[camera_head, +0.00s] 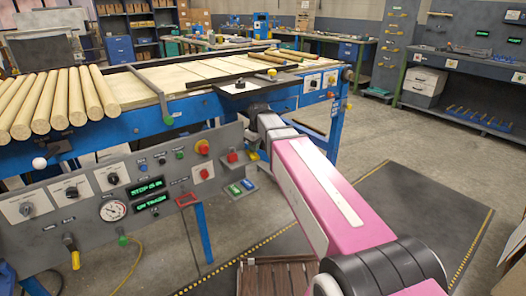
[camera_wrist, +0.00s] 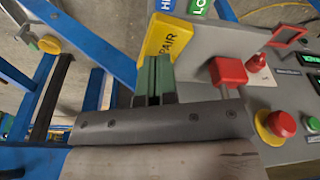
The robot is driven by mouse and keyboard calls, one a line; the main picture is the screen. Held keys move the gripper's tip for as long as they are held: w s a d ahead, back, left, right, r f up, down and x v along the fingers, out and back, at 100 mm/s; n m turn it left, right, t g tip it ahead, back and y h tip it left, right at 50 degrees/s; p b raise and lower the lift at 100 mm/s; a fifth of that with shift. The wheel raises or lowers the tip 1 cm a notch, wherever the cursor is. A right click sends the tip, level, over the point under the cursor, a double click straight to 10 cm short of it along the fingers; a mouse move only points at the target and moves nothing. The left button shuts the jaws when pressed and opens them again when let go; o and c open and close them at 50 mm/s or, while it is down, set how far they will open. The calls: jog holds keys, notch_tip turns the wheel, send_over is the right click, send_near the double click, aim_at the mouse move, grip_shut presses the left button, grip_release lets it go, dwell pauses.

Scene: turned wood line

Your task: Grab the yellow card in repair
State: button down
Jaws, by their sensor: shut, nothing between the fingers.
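The yellow card (camera_wrist: 170,38) shows in the wrist view near the top middle, with the letters "PAIR" readable and the rest of the word covered. In the head view it is a small yellow patch (camera_head: 252,155) beside the control panel, partly behind my arm. My gripper (camera_wrist: 153,72) shows in the wrist view as two green fingers close together. It is shut and empty. Its fingers overlap the lower edge of the card in the picture; I cannot tell whether they touch it. In the head view the fingertips are hidden by my arm.
A red block (camera_wrist: 228,73) and a red button on a yellow ring (camera_wrist: 277,125) stand out from the panel. The blue-framed wood table (camera_head: 325,100) is behind. Open floor lies right.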

jog(key=shift+w+a, duration=0.95)
jog(key=shift+a, duration=0.15)
jog(key=shift+s+d+f, duration=0.1)
jog(key=shift+s+f, duration=0.1)
jog(key=shift+f, duration=0.25)
jog(key=shift+s+f, duration=0.1)
jog(key=shift+f, duration=0.3)
